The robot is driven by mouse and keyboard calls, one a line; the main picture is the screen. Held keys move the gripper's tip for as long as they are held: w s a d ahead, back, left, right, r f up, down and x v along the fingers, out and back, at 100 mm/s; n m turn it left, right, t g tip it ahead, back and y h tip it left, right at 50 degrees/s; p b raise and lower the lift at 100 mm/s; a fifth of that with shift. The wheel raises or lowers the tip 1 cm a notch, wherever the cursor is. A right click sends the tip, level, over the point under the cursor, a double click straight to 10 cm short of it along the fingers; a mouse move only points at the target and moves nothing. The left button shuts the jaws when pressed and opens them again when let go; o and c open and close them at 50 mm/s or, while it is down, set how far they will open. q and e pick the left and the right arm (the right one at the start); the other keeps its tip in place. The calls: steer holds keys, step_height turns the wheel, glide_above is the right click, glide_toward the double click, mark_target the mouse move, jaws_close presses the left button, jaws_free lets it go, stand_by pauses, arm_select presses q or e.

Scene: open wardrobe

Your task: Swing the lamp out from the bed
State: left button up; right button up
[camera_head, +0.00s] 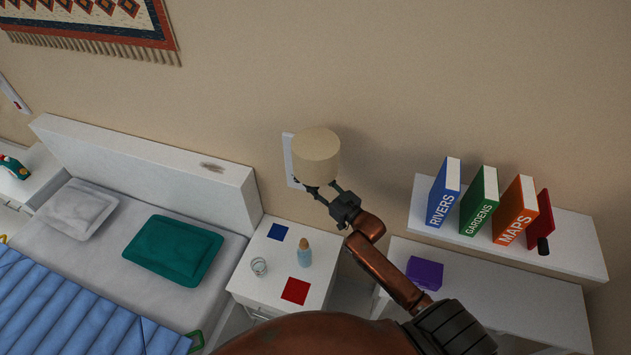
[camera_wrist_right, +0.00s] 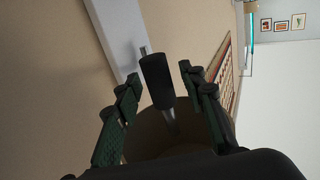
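The lamp has a beige drum shade (camera_head: 316,156) and stands out from a white wall plate (camera_head: 288,162) above the nightstand, right of the bed's headboard. My right gripper (camera_head: 324,190) is just under the shade. In the right wrist view a black cylinder (camera_wrist_right: 157,82) on a thin metal rod, which looks like part of the lamp, lies between the fingertips of my right gripper (camera_wrist_right: 160,78). The fingers are apart, with a small gap showing beside the cylinder. The shade (camera_wrist_right: 155,140) shows dark behind it. My left gripper is not in view.
The bed's white headboard (camera_head: 150,160) is at left, with a green pillow (camera_head: 172,250). The nightstand (camera_head: 262,290) bears a bottle (camera_head: 305,252), a glass (camera_head: 259,267) and blue and red squares. A wall shelf (camera_head: 570,245) with several books is at right, above a purple box (camera_head: 425,273).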

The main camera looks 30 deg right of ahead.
jaws_close()
stand_by(0.3)
stand_by(0.4)
